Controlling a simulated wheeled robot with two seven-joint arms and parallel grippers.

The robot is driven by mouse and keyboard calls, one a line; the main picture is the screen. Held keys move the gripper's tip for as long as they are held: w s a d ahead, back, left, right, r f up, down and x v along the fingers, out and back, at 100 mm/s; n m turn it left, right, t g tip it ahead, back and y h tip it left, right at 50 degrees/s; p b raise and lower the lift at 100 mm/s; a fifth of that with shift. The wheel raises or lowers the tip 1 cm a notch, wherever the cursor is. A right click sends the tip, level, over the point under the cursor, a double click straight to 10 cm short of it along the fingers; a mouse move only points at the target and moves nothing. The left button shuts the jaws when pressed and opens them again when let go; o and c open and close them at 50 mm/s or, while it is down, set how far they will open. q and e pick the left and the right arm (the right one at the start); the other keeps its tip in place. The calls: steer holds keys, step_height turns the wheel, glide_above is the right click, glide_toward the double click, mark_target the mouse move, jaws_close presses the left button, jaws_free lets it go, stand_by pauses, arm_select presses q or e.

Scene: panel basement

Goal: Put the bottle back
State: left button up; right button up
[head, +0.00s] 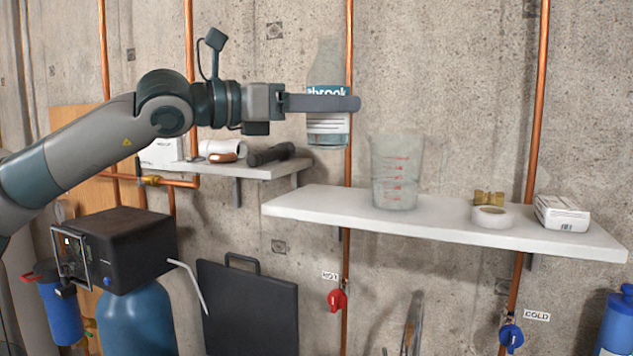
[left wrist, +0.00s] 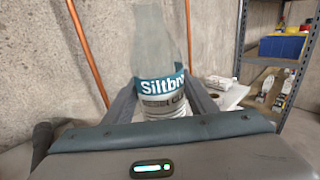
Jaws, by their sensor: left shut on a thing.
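My left gripper (head: 318,103) is shut on a clear bottle (head: 327,133) with a teal and white label. The bottle is upright, held in the air above and left of the measuring jug. In the left wrist view the bottle (left wrist: 160,55) stands between the two fingers (left wrist: 162,100), its label partly readable. The fingers cover part of the label in the head view. A white shelf (head: 330,208) is on the wall below and to the right of the bottle. My right gripper is in neither view.
A clear measuring jug (head: 393,175), a white tape roll (head: 491,217), a brass fitting (head: 488,198) and a white box (head: 562,213) stand on the shelf. A left shelf (head: 262,171) holds a black flashlight (head: 271,154). Copper pipes (head: 534,110) run up the wall. The right shelf's left end is bare.

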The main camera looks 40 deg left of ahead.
arm_select(q)
steer(key=w+a+f+p, duration=0.2)
steer(key=w+a+f, duration=0.4)
steer(key=a, duration=0.3)
steer(key=shift+w+f, duration=0.35)
steer(key=shift+w, duration=0.05)
steer(key=shift+f, duration=0.1)
step_height(320, 180, down, 2)
steer(key=shift+f+p, duration=0.4)
steer(key=shift+f, duration=0.45)
